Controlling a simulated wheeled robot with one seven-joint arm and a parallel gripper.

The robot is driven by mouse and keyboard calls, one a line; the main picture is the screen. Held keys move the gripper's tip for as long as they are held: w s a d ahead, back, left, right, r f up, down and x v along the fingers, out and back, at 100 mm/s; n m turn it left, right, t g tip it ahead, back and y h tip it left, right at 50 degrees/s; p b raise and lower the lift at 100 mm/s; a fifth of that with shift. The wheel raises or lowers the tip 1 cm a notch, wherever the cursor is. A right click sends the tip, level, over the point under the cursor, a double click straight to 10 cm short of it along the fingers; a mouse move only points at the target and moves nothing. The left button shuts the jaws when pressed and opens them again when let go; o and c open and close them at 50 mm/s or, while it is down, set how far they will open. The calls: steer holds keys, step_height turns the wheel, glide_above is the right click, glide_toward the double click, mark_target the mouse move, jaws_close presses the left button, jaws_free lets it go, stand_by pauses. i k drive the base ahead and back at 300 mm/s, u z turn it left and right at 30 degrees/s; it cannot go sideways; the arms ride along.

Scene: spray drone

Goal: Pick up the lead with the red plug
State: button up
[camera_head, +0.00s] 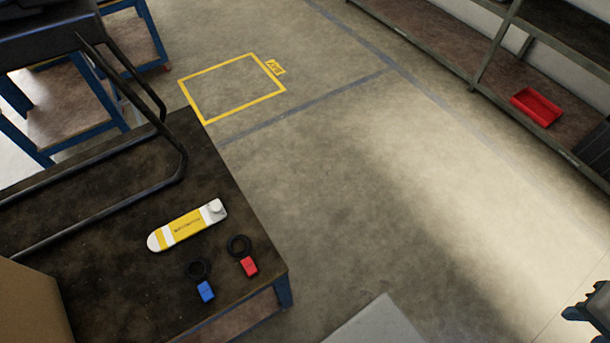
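The lead with the red plug lies on the dark tabletop near its right edge. Its black coil (239,246) is at the upper left of its red plug (249,266). A similar lead with a blue plug (205,291) and a black coil (199,269) lies just to its left and nearer, apart from it. What seems to be my gripper (584,302) shows at the lower right edge, cut off by the frame. It is far right of the table and touches none of the leads. Whether its fingers are open or shut is unclear.
A yellow and white battery-like object (186,226) lies behind the leads. A dark tubular frame (110,207) spans the table's left part, and a cardboard box (30,308) stands at lower left. The floor (400,220) right of the table is mostly clear. A shelf holds a red bin (536,106).

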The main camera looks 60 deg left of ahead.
mark_target(250, 269)
steer(key=i, duration=0.55)
steer(key=u, duration=4)
steer(key=i, duration=0.5)
steer(key=u, duration=0.05)
